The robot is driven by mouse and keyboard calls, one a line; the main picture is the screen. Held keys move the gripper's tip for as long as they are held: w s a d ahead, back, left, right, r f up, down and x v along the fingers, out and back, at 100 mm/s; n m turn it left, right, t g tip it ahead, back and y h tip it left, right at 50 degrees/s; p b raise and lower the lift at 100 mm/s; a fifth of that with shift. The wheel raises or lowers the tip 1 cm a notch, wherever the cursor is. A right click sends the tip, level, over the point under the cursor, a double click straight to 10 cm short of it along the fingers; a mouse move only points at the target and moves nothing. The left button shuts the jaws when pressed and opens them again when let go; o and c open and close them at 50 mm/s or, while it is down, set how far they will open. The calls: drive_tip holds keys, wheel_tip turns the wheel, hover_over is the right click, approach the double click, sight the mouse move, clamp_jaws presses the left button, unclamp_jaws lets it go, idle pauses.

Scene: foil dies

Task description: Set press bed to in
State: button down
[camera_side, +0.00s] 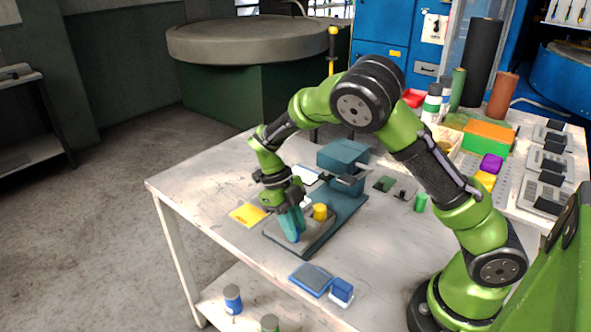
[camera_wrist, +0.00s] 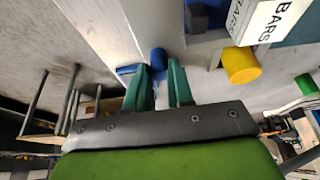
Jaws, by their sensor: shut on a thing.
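The teal press (camera_side: 342,160) stands on a long dark base (camera_side: 343,214) near the middle of the table. Its grey bed plate (camera_side: 272,232) lies at the front end of the base, out from under the press head. A yellow cylinder (camera_side: 320,212) stands on the bed and also shows in the wrist view (camera_wrist: 240,65). My gripper (camera_side: 293,232) points down at the front of the bed. Its teal fingers (camera_wrist: 158,80) are shut on a blue post (camera_wrist: 159,58), whose lower part they hide. The post looks like the bed's handle.
A yellow card (camera_side: 248,215) lies left of the bed. A blue tray (camera_side: 311,278) and a blue block (camera_side: 341,290) lie near the front edge. A green cylinder (camera_side: 420,202) stands right of the press. A white box marked BARS (camera_wrist: 266,20) shows in the wrist view.

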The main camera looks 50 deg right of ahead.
drive_tip(key=d, duration=1.1)
drive_tip(key=shift+d, duration=0.15)
drive_tip(key=c, duration=1.2)
unclamp_jaws()
drive_tip(key=shift+o, duration=1.1)
drive_tip(key=shift+r, duration=0.15)
drive_tip(key=v, duration=1.6)
drive_tip(key=shift+w+r, duration=0.2)
drive_tip(key=shift+r, duration=0.05)
